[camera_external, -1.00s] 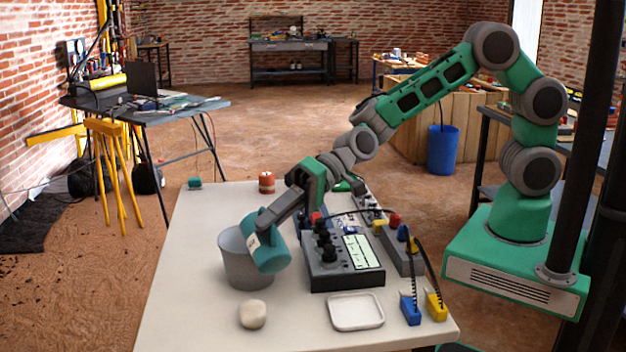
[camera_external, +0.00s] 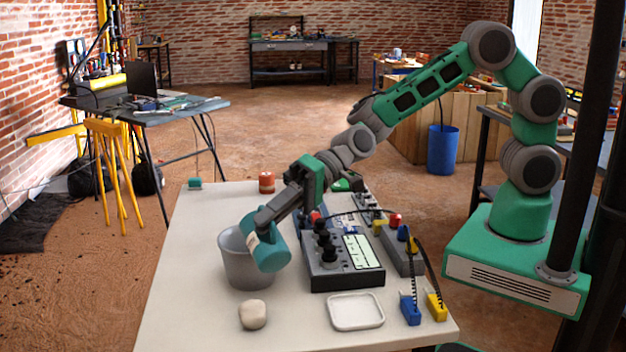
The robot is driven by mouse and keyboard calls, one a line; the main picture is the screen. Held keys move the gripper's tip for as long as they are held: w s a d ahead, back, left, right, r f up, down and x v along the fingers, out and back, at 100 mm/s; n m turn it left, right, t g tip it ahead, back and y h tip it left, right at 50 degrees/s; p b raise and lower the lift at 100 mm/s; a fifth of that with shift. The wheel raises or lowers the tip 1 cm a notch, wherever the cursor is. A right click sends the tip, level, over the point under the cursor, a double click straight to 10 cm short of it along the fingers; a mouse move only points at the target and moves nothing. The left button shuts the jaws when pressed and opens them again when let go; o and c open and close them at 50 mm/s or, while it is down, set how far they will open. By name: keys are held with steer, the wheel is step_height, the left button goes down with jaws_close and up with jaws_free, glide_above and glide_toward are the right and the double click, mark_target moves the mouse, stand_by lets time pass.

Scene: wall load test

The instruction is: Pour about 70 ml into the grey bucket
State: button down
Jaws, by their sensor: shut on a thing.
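The grey bucket (camera_external: 240,268) stands upright on the white table, left of the control box. My gripper (camera_external: 262,220) is shut on a teal cup (camera_external: 270,252) with a pale label. The cup is tilted, and it hangs at the bucket's right rim, partly in front of it. The inside of the bucket is mostly hidden, and I cannot see any liquid or stream.
A control box with black knobs (camera_external: 345,270) stands just right of the bucket. A white dish (camera_external: 356,311) and a pale rounded lump (camera_external: 253,314) lie in front. Blue (camera_external: 410,311) and yellow plugs (camera_external: 436,306) sit at the right. The table's left side (camera_external: 190,280) is clear.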

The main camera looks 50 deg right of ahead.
mark_target(277, 247)
steer(key=shift+w+d+r+m+p, duration=0.15)
steer(key=shift+w+r+m+p, duration=0.2)
steer(key=shift+r+m, duration=0.1)
stand_by(0.6)
steer(key=shift+w+d+r+g+y, duration=0.15)
steer(key=shift+w+d+g+y, duration=0.15)
steer(key=shift+w+g, duration=0.15)
steer(key=shift+s+a, duration=0.2)
steer(key=s+f+b, duration=0.1)
steer(key=s+f+n+t+b, duration=0.1)
steer(key=shift+a+f+h, duration=0.3)
steer(key=shift+a+h, duration=0.1)
steer(key=shift+s+a+r+n+t, duration=0.25)
steer(key=shift+s+r+n, duration=0.1)
steer(key=shift+r+n, duration=0.25)
steer(key=shift+f+n+t+h, duration=0.2)
steer(key=shift+n+t+h, duration=0.1)
steer(key=shift+n+h, duration=0.1)
steer(key=shift+s+a+n+b, duration=0.1)
steer(key=shift+s+n+b, duration=0.15)
steer(key=shift+n+b, duration=0.15)
steer(key=shift+s+f+t+b, duration=0.3)
steer(key=shift+f+b, duration=0.1)
steer(key=shift+b, duration=0.1)
steer(key=shift+w+h, duration=0.15)
steer(key=shift+h, duration=0.15)
